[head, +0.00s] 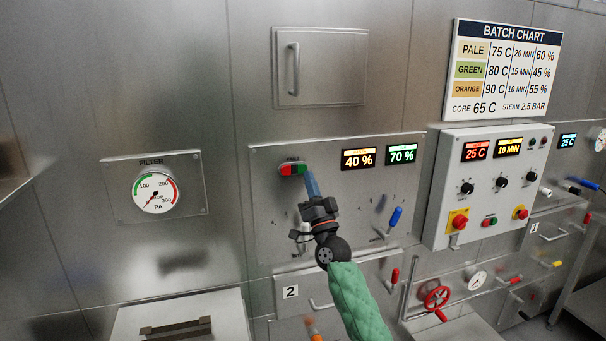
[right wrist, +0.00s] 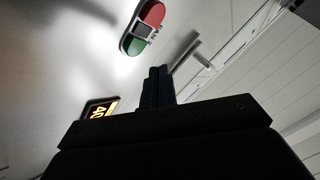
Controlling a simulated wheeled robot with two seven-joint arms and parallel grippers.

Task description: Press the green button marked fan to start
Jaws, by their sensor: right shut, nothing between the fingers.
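The fan switch has a red button (head: 285,170) on the left and a green button (head: 299,169) on the right, on a steel panel under a small label. In the right wrist view the closed fingers (right wrist: 158,82) appear below the button, with a visible gap. Contact is not evident. My left gripper is not in view.
Displays reading 40 % (head: 358,158) and 70 % (head: 402,153) sit right of the buttons. A blue-handled lever (head: 395,217) projects lower right. A control box (head: 487,185) with knobs stands out farther right. A filter gauge (head: 155,192) is at left.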

